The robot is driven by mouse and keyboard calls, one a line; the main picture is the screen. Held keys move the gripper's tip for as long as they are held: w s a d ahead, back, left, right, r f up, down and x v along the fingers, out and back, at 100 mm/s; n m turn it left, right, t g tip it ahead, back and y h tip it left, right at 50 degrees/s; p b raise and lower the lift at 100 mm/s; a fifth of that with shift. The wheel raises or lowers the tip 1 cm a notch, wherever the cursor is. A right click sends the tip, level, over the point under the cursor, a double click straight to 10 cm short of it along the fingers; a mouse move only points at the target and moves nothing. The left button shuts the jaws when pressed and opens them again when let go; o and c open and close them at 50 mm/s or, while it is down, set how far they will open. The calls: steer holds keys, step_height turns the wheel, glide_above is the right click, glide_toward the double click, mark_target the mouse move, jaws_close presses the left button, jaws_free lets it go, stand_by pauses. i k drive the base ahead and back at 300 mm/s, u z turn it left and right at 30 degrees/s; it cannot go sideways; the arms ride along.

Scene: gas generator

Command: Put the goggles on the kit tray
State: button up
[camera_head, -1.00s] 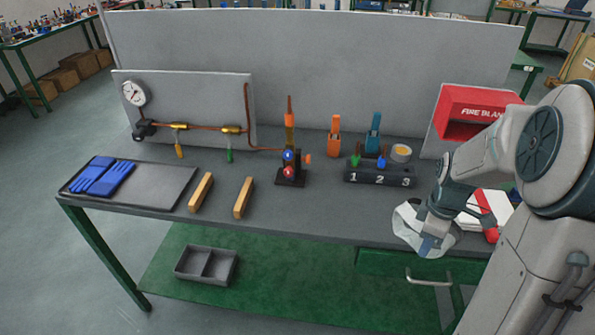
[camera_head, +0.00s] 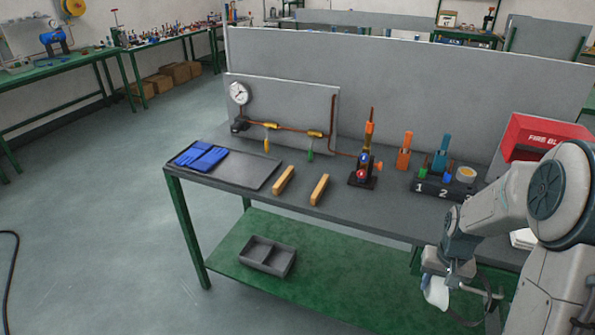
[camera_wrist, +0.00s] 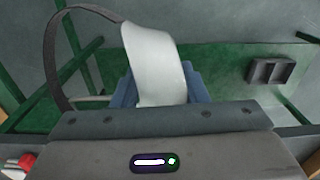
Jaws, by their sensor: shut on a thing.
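The goggles (camera_head: 437,293) are a pale, clear piece with a dark strap. My gripper (camera_head: 447,272) is shut on them in front of the bench's right part, near or below the level of its top. In the wrist view the goggles (camera_wrist: 155,58) stand up between the blue-grey fingers of my gripper (camera_wrist: 160,90), and the dark strap loops out to the left. The kit tray (camera_head: 248,173) is the dark flat tray at the left end of the bench top. Blue gloves (camera_head: 201,156) lie on its left part; its right part is bare.
Two wooden bars (camera_head: 284,180) lie right of the tray. Beyond them are a burner stand (camera_head: 363,170) and a numbered block (camera_head: 445,190). A pipe panel (camera_head: 283,110) stands behind. A grey divided bin (camera_head: 268,256) sits on the green lower shelf.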

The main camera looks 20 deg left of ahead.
mark_target(247, 170)
steer(key=u, duration=2.9)
steer(key=i, duration=2.45)
steer(key=z, duration=3)
